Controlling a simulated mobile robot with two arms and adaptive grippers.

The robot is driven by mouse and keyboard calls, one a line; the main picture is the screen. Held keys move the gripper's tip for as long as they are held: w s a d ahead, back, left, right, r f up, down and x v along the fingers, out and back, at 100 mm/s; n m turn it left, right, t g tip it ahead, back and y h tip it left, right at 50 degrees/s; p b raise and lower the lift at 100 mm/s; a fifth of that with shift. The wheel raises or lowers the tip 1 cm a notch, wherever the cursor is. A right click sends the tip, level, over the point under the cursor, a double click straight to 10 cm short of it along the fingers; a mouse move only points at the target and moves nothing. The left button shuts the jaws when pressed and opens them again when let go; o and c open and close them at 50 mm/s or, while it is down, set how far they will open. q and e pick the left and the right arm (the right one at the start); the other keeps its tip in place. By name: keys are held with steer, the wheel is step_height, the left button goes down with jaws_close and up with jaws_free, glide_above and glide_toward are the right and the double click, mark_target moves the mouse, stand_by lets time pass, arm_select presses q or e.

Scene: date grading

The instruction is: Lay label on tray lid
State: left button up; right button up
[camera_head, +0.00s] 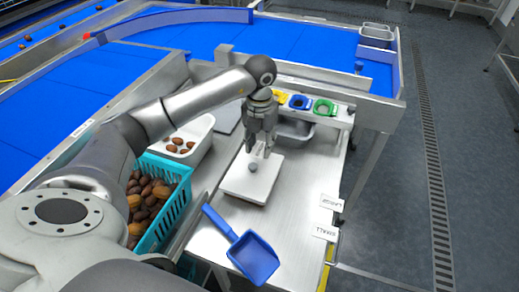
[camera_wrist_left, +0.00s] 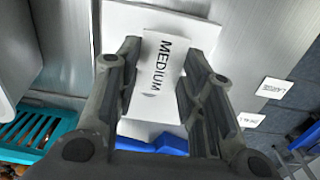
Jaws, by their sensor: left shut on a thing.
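My left gripper (camera_head: 260,148) points down over the white tray lid (camera_head: 240,189), which lies flat on the steel table. In the left wrist view its fingers (camera_wrist_left: 165,48) are shut on the white label (camera_wrist_left: 163,72) printed MEDIUM, one finger along each side. The lid (camera_wrist_left: 112,20) shows behind the label; I cannot tell whether they touch. A small grey round spot (camera_head: 253,167) shows below the fingertips in the head view. My right gripper is not in view.
Labels reading LARGE (camera_head: 332,202) and SMALL (camera_head: 325,232) lie at the table's right edge. A blue scoop (camera_head: 252,258) lies in front of the lid. A teal crate (camera_head: 176,212) of dates and a white bin (camera_head: 203,150) stand left. Coloured holders (camera_head: 300,101) stand behind.

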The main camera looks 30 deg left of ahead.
mark_target(260, 147)
arm_select(q)
steer(key=shift+w+a+f, duration=0.15)
steer(key=shift+f, duration=0.25)
steer(key=shift+w+a+f, duration=0.1)
steer(key=shift+w+f, duration=0.05)
steer(key=shift+f, duration=0.25)
steer(key=shift+f+p, duration=0.4)
steer(key=shift+f, duration=0.9)
steer(key=shift+f, duration=0.1)
steer(key=o, duration=0.7)
step_height(260, 147, up, 12)
steer(key=b, duration=0.1)
